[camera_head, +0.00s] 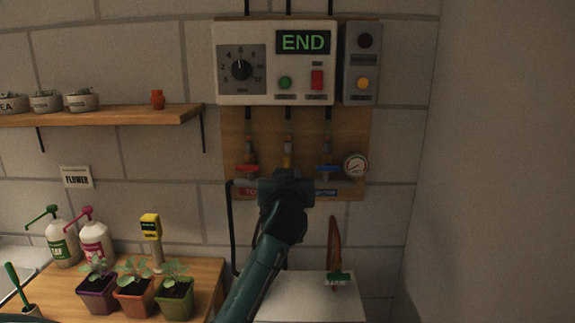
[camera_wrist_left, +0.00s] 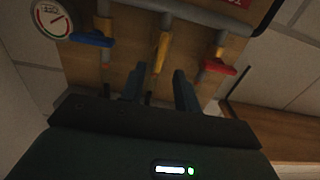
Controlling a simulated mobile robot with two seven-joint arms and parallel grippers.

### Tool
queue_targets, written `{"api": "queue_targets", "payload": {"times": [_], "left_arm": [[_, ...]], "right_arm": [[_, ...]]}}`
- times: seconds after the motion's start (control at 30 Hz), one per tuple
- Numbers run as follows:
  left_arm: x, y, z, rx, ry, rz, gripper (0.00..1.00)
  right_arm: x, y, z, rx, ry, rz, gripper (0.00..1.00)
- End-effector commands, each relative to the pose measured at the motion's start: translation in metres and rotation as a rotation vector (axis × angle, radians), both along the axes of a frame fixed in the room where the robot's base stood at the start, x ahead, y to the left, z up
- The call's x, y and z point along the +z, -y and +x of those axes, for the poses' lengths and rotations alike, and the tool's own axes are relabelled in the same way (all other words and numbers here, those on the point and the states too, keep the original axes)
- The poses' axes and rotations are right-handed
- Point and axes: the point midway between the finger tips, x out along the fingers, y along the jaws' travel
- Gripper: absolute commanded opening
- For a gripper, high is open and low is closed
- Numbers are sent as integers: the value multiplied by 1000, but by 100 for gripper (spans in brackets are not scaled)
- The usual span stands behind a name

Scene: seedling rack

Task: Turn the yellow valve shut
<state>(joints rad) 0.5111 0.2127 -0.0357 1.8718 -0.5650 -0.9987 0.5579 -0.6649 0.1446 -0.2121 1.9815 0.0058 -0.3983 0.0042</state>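The yellow valve (camera_head: 287,158) is on the middle pipe of the wooden wall board, between a red and a blue valve. In the left wrist view, which shows the board upside down, its yellow handle (camera_wrist_left: 161,52) lies along its pipe. My left gripper (camera_head: 287,178) is in front of the board at the yellow valve and hides its lower part in the head view. In the left wrist view the left gripper (camera_wrist_left: 158,72) is open, with the handle's end between the fingertips in the picture; I cannot tell whether they touch. My right gripper is not in view.
The red valve (camera_head: 246,169) and blue valve (camera_head: 327,168) have handles crosswise to their pipes, close on either side. A gauge (camera_head: 356,165) is at right. A control box (camera_head: 270,62) reading END hangs above. A white surface (camera_head: 310,297) lies below; potted seedlings stand at left.

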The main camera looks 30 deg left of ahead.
Motion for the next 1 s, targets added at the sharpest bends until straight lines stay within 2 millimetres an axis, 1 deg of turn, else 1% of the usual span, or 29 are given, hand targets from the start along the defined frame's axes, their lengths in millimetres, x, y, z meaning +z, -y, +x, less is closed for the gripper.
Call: {"api": "queue_targets", "payload": {"times": [0.03,0.1,0.3,0.47,0.7,0.77,1.0], "left_arm": [[3,-6,9,2,-2,3,32],[3,-13,20,1,-2,3,32],[1,-24,39,-1,-1,1,32],[0,-27,45,-1,-1,1,32],[0,-27,45,-1,0,0,32],[0,-27,45,-1,0,0,28],[0,-27,45,-1,0,0,8]], "right_arm": [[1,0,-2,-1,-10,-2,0],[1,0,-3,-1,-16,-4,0],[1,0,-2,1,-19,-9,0],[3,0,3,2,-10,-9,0],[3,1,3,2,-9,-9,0],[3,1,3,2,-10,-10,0],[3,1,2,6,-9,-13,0]]}}
